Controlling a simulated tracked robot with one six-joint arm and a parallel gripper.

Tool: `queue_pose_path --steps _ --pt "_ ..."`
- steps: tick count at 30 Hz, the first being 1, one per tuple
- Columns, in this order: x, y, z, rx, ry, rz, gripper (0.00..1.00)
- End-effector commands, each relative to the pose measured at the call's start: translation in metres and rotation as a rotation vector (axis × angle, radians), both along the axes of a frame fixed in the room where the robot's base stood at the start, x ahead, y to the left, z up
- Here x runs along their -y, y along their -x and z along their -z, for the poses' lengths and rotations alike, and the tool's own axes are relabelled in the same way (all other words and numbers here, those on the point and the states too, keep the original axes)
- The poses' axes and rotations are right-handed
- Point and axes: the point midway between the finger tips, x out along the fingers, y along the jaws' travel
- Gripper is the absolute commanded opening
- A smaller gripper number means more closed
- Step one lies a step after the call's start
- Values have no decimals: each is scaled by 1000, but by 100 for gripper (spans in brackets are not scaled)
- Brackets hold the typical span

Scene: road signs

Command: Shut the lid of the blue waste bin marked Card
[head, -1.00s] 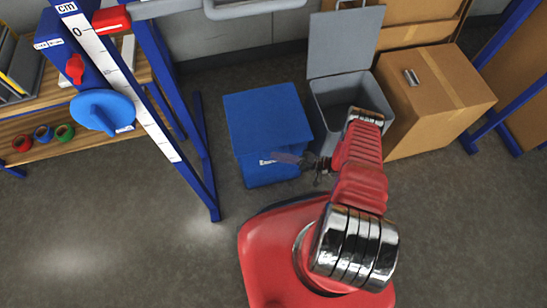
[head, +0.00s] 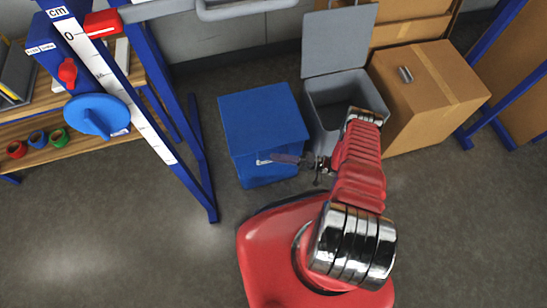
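The blue waste bin (head: 263,120) stands on the floor in front of the red base of my robot. Its flat blue lid lies shut on top, with no visible gap. A white label on its front is mostly hidden by my gripper, so I cannot read it. My gripper (head: 277,158) points left across the bin's front, close to the label. It looks empty, but it is too small and dark to tell whether its fingers are open or shut, or whether it touches the bin.
A grey bin (head: 322,92) with its lid (head: 338,42) raised stands right of the blue bin. A cardboard box (head: 430,95) with a small metal object on top is further right. A blue frame (head: 193,140) with a white scale stands left. Floor at lower left is clear.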

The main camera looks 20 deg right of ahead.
Motion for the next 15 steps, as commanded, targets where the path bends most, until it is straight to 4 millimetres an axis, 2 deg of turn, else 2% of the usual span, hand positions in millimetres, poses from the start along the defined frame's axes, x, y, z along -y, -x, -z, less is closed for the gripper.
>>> queue_pose_path --steps 15 --pt "70 30 7 1 3 6 18"
